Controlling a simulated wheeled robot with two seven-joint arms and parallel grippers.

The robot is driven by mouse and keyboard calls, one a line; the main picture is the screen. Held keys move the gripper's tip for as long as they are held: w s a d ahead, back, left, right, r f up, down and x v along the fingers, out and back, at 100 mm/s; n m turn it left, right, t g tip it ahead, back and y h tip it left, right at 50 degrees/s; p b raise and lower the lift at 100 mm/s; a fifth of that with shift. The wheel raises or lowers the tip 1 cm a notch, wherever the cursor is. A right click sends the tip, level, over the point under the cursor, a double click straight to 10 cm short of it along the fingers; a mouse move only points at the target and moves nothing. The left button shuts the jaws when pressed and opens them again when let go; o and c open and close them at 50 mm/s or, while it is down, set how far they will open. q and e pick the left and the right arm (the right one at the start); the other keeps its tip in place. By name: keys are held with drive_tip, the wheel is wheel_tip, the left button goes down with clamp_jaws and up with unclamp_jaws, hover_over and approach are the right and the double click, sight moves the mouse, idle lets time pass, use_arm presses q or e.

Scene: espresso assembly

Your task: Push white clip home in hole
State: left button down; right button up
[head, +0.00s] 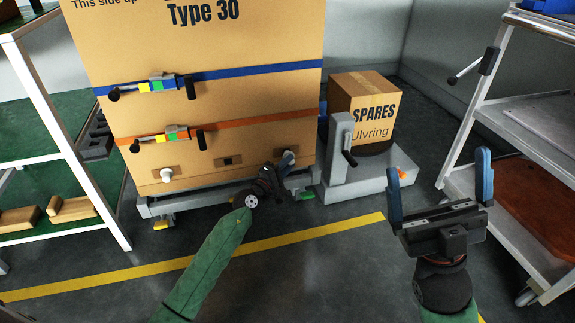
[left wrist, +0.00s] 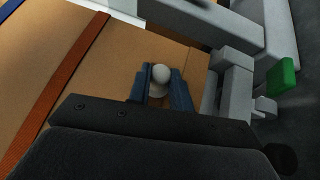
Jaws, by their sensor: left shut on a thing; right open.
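A large cardboard box (head: 215,105) has a row of fittings along its lower face. My left gripper (head: 284,162) is at the right end of this row, close against the box. In the left wrist view its two blue fingers are shut on a white clip (left wrist: 160,73) with a rounded head, at the cardboard face. The hole behind it is hidden, so I cannot tell how deep the clip sits. Another white clip (head: 167,175) sits at the left end of the row. A dark opening (head: 228,161) is between them. My right gripper (head: 438,165) is open and empty, away from the box.
The box stands on a grey wheeled base (head: 185,203), with blue (head: 240,73) and orange (head: 240,123) straps. A SPARES carton (head: 365,105) stands on a grey cart (head: 365,184). Shelves flank both sides. The floor in front, with a yellow line (head: 325,232), is clear.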

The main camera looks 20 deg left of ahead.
use_arm(q)
drive_tip(key=shift+w+a+b, duration=0.5)
drive_tip(key=shift+w+a, duration=0.3)
drive_tip(key=shift+w, duration=0.35)
idle(1.5)
drive_tip(key=c, duration=1.2)
unclamp_jaws()
drive_tip(key=v, duration=0.6)
drive_tip(key=shift+b, duration=0.3)
